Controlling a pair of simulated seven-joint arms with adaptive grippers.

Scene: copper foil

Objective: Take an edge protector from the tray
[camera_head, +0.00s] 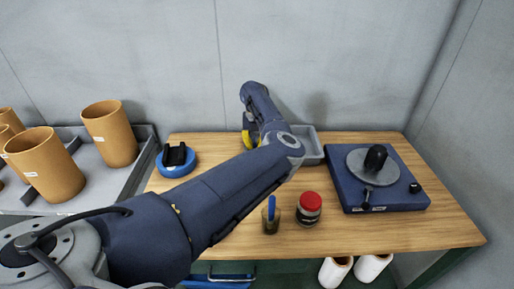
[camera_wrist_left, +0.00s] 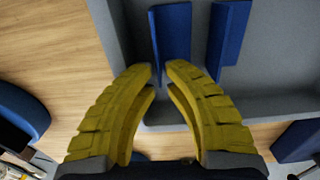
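The grey tray (camera_head: 314,150) stands at the back middle of the wooden table, partly hidden behind my left arm. In the left wrist view, its grey floor and wall (camera_wrist_left: 128,25) hold two long blue edge protectors, one nearer (camera_wrist_left: 171,35) and one to its right (camera_wrist_left: 229,35). My left gripper (camera_head: 249,133) is at the tray's left side in the head view. In the wrist view its yellow fingers (camera_wrist_left: 159,70) are apart, with their tips over the near end of the left protector. I cannot tell whether they touch it. My right gripper is not in view.
A red-lidded jar (camera_head: 309,203) and a brown pot with a blue handle (camera_head: 270,216) stand in front of the tray. A blue-based turntable device (camera_head: 385,197) is at right. A blue ring with a black piece (camera_head: 176,170) is at left, near orange cylinders (camera_head: 110,134).

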